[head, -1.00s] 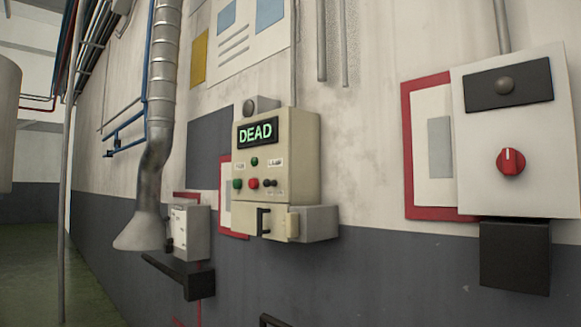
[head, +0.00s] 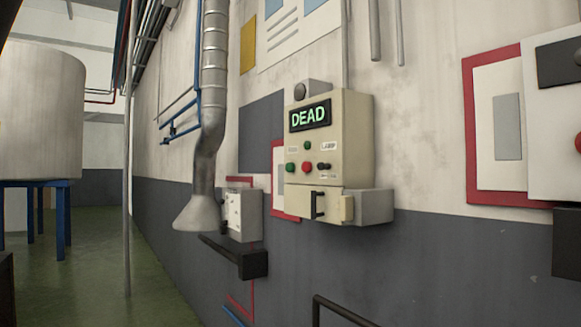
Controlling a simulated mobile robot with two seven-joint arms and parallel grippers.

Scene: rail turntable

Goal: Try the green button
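A beige control box (head: 350,140) is mounted on the wall right of centre. Below the display is a row with a green button (head: 291,167) at the left, a red button (head: 307,167) in the middle and a small dark knob (head: 322,167) at the right. A second small green round piece (head: 308,146) sits above the row; I cannot tell whether it is a lamp or a button. Neither of my grippers is in view.
A smaller grey box (head: 243,215) and a dark ledge (head: 250,263) project from the wall left of the control box. A dark rail (head: 345,308) stands at the bottom. A tank (head: 45,110) on blue legs is at the left. Green floor (head: 85,245) lies open there.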

